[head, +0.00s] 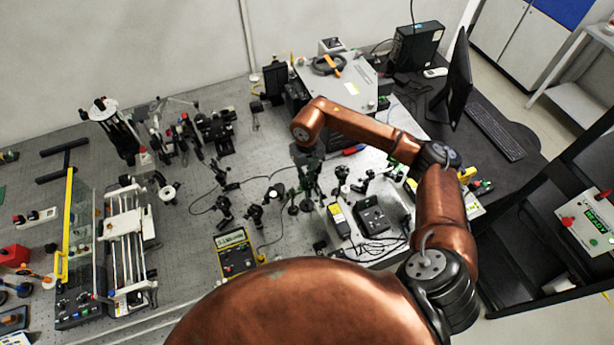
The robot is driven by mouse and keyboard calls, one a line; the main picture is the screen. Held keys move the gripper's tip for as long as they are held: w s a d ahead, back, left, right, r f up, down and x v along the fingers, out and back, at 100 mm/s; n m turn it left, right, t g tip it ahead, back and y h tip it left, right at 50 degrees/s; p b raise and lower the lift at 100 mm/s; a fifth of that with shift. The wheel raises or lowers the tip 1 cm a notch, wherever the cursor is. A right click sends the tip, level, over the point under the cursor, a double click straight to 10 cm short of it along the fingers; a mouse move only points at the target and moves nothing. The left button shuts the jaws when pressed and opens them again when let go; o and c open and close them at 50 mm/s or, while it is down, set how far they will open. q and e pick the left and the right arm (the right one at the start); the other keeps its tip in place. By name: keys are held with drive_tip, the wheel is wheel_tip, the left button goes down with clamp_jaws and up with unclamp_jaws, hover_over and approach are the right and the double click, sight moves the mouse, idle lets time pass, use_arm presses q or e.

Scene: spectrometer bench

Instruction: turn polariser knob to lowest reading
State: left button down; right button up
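My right arm reaches in from the right over the optical bench (190,235), its wrist bent downward. My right gripper (308,172) is small and dark below the copper wrist, among black optical mounts (304,198). I cannot tell whether its fingers are open or shut, or whether they touch a mount. The polariser knob cannot be told apart from the dark mounts there; the gripper may hide it. A yellow multimeter (236,252) lies on the bench in front of the mounts; its reading is too small to read. My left gripper is not in view.
More black mounts (225,207) stand left of the gripper, with loose cables between them. Boxes with cables (372,216) lie to the right. A rail apparatus (127,245) stands at the left. A monitor (459,80) is at the back right. Bare bench shows left of centre.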

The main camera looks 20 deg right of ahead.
clamp_jaws()
drive_tip(key=shift+f+n+b, duration=0.1)
drive_tip(key=shift+n+b, duration=0.3)
drive_tip(key=shift+b, duration=0.25)
drive_tip(key=n+b, duration=0.8)
drive_tip(key=b, duration=0.1)
drive_tip(key=shift+f+b, duration=0.1)
drive_tip(key=shift+b, duration=0.3)
drive_tip(key=shift+r+n+b, duration=0.2)
drive_tip(key=shift+n+b, duration=1.3)
drive_tip(key=shift+n, duration=0.7)
drive_tip(key=o, duration=0.6)
unclamp_jaws()
